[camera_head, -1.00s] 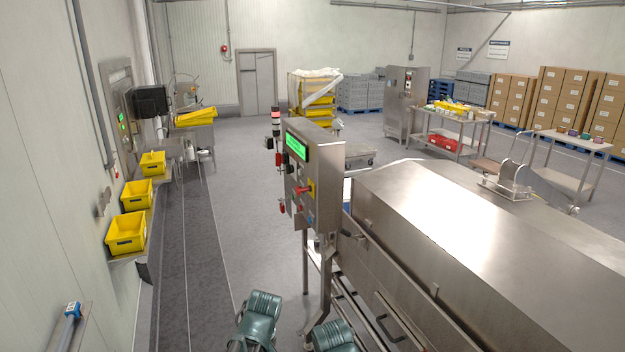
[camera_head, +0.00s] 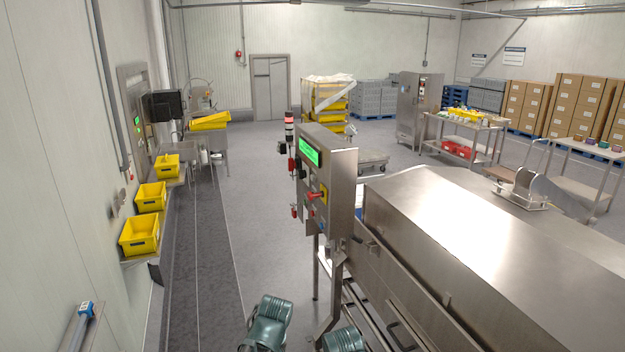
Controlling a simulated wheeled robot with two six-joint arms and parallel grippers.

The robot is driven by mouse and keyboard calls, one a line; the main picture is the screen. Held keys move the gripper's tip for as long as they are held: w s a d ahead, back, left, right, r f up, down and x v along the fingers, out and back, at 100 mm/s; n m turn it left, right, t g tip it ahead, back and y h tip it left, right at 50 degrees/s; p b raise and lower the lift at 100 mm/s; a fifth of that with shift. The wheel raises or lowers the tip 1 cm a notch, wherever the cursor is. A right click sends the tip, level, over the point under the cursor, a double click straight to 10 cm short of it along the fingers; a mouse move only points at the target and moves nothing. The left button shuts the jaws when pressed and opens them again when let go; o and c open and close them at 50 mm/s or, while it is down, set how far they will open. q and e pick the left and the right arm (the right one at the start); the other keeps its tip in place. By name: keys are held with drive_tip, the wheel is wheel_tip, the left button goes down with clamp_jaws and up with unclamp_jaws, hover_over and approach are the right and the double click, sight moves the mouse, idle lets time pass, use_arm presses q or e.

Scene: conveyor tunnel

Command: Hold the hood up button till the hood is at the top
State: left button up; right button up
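The control panel (camera_head: 340,185) stands upright in the middle, a steel box with a lit green display (camera_head: 310,151). Its narrow face carries a yellow plate with a red control (camera_head: 316,196) and several small dark, red and blue controls. Which one is the hood up button is too small to read. The steel hood (camera_head: 450,225) of the tunnel lies long and closed-looking to the right of the panel. Two teal parts of my arms show at the bottom edge, below the panel and apart from it. No gripper fingers are visible.
Yellow bins (camera_head: 139,236) sit on brackets along the left wall. A signal light (camera_head: 289,130) stands behind the panel. A steel table with items (camera_head: 465,122) and stacked cartons (camera_head: 575,105) stand at the back right. The floor left of the panel is clear.

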use_arm(q)
clamp_jaws()
idle(1.4)
